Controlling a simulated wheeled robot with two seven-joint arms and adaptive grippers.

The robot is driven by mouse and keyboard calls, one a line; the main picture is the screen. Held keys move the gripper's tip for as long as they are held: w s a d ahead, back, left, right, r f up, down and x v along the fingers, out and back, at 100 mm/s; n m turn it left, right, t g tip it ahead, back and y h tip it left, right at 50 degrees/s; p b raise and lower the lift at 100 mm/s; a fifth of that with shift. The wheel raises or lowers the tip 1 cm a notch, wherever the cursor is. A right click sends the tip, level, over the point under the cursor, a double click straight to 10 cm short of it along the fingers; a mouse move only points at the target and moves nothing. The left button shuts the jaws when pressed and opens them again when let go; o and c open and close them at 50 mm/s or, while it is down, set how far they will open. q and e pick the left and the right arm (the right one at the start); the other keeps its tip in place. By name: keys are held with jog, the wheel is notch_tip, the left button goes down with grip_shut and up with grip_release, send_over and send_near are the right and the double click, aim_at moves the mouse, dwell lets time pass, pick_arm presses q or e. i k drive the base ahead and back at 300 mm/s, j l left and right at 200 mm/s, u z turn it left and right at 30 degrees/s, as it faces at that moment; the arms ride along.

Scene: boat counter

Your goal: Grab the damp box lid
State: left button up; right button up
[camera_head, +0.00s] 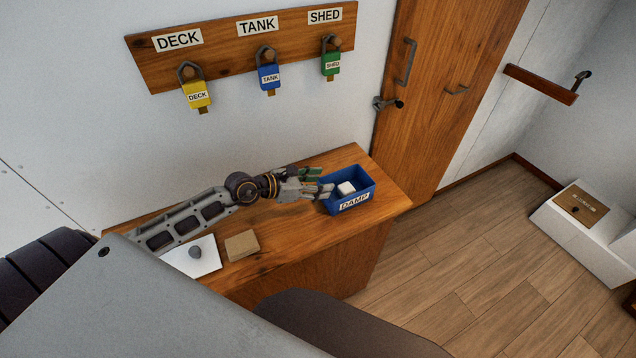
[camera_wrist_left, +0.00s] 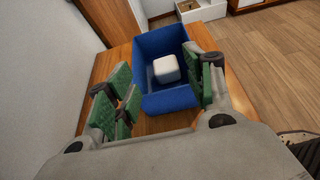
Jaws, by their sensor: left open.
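A blue open box (camera_head: 368,197) labelled DAMP stands at the right end of the wooden counter, with a white block (camera_head: 346,188) inside. No lid is on it. A white square plate with a grey knob (camera_head: 207,266) lies flat on the counter to the left; I cannot tell for certain that it is the lid. My left gripper (camera_head: 322,185) is open at the box's left side. In the left wrist view, its green-padded fingers (camera_wrist_left: 165,88) are spread with the blue box (camera_wrist_left: 170,102) and white block (camera_wrist_left: 167,69) beyond and between them. My right gripper is not in view.
A tan block (camera_head: 242,245) lies beside the white plate. Yellow, blue and green padlocks (camera_head: 268,77) hang on a labelled wall board. A wooden door (camera_head: 440,90) stands behind the counter. A white bench (camera_head: 600,240) with a wooden panel is at the right; floor between is clear.

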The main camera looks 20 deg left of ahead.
aim_at(197, 257)
jog(key=u, duration=2.2)
